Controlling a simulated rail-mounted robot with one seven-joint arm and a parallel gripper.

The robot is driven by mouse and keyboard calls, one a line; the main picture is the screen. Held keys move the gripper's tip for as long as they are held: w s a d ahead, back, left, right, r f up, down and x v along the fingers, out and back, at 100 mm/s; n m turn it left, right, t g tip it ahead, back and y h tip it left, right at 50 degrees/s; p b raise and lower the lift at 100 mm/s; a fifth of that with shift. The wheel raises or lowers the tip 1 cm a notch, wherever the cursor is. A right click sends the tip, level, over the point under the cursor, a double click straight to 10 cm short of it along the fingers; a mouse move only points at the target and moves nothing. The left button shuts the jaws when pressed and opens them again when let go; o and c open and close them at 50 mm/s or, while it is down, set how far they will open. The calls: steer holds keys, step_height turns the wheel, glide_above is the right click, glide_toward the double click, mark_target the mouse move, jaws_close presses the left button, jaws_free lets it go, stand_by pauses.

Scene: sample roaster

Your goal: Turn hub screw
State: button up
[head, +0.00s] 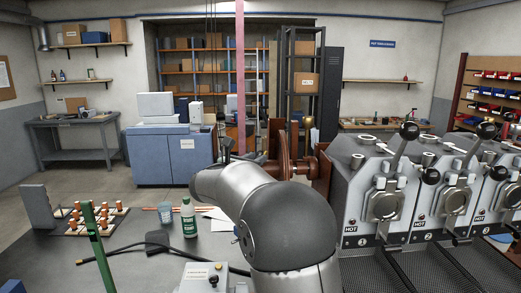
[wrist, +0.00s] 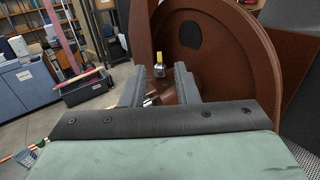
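A large red-brown wheel (wrist: 240,75) with a dark round spot fills the right of the wrist view; part of it shows behind my arm in the head view (head: 284,150). A small metal fitting with a yellow top (wrist: 159,66), possibly the hub screw, stands just beyond my gripper (wrist: 158,78), in line with its gap. My two dark fingers are apart, on either side of a small brown and silver part (wrist: 156,98) lower down. I cannot tell if they touch it. In the head view my arm hides the gripper.
The roaster (head: 385,190) with levers and several round drum fronts stands at right. A grey table (head: 150,262) holds a green bottle (head: 188,217), a rack of orange-brown pieces (head: 95,220) and a black cable. A blue cabinet (head: 170,160) stands behind.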

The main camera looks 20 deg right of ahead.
steer(key=shift+p+x, duration=0.5)
steer(key=shift+x, duration=1.15)
jaws_close()
steer(key=shift+w+a+f+g+b, duration=0.1)
steer(key=shift+g+b, duration=0.2)
steer(key=shift+b, duration=0.05)
